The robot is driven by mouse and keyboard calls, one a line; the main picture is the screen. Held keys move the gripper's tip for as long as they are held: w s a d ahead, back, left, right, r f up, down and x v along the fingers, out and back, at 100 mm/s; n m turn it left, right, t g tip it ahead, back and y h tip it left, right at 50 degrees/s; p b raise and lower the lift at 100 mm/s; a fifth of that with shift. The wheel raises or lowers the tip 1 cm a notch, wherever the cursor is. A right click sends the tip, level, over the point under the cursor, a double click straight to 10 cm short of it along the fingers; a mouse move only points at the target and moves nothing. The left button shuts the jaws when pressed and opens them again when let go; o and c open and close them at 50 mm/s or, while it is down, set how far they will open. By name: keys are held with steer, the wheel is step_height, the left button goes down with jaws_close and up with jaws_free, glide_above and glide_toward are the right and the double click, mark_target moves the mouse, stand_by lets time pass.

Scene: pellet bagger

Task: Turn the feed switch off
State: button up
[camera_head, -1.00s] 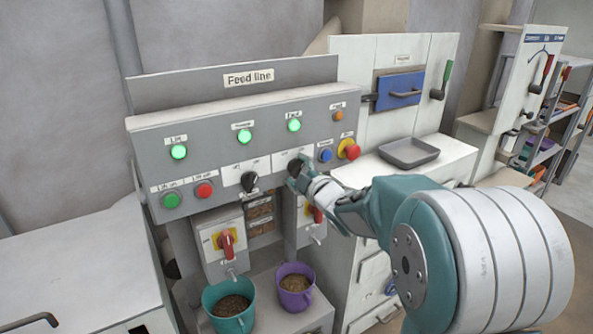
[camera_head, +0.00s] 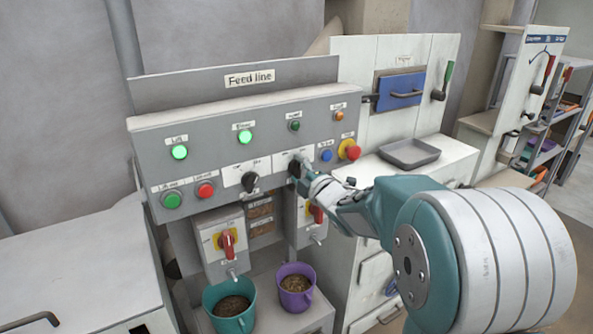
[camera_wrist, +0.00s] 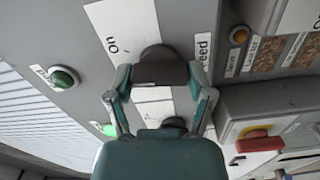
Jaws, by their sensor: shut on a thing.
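The feed switch (camera_head: 293,168) is a black rotary knob on a white plate on the grey Feed line panel, below the feed lamp. My gripper (camera_head: 302,174) is shut on this knob and covers part of it. In the wrist view the dark knob (camera_wrist: 157,52) sits between the fingertips of my gripper (camera_wrist: 160,76), beside a label ending in "eed". The feed lamp (camera_head: 294,126) is dark green and unlit. The lamp above the left black knob (camera_head: 245,137) and the Lift lamp (camera_head: 180,152) glow green.
A similar black knob (camera_head: 250,182) is left of my gripper. Green (camera_head: 172,200) and red (camera_head: 205,190) buttons, a blue button (camera_head: 326,155) and a red mushroom button (camera_head: 353,152) flank the knobs. Red-handled switches and teal (camera_head: 212,297) and purple (camera_head: 282,281) buckets are below.

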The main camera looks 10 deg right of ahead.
steer(key=n, duration=0.4)
steer(key=shift+d+f, duration=0.25)
steer(key=shift+f, duration=0.1)
steer(key=shift+n, duration=1.6)
steer(key=shift+r, duration=0.1)
steer(key=o, duration=1.1)
steer(key=shift+d, duration=0.3)
steer(key=shift+r, duration=0.1)
